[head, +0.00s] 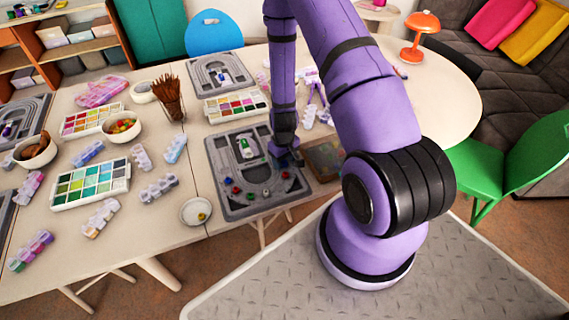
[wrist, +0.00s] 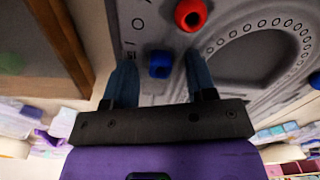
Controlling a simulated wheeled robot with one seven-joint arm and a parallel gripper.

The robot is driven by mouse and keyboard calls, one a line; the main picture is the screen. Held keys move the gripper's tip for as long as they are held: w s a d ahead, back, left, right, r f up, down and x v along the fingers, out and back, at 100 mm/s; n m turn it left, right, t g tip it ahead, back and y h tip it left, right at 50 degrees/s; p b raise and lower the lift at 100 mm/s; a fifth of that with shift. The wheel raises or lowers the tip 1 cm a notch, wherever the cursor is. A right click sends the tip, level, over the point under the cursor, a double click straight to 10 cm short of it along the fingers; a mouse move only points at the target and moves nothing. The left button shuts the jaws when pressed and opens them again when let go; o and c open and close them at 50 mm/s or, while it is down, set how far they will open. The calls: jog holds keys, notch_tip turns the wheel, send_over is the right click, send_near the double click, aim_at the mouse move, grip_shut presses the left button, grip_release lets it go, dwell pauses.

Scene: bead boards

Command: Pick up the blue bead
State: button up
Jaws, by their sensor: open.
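The blue bead (wrist: 160,64) stands on the grey bead board (wrist: 148,20) in the wrist view, close to the board's edge. My gripper (wrist: 159,68) is open, with one finger on each side of the blue bead and a gap to each. I cannot tell how far the fingertips are above the board. In the head view my gripper (head: 291,158) is at the right side of the near bead board (head: 219,176). It seems to hide the blue bead there.
A red bead (wrist: 190,14) stands close beyond the blue one. Other beads sit along the board's near part. A small white dish (head: 195,211) is left of the board, and a brown tray (head: 325,160) lies right of it. A bead palette (head: 237,107) lies behind.

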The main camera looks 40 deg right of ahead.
jog(key=shift+c, duration=0.4)
grip_shut()
jog(key=shift+r, duration=0.2)
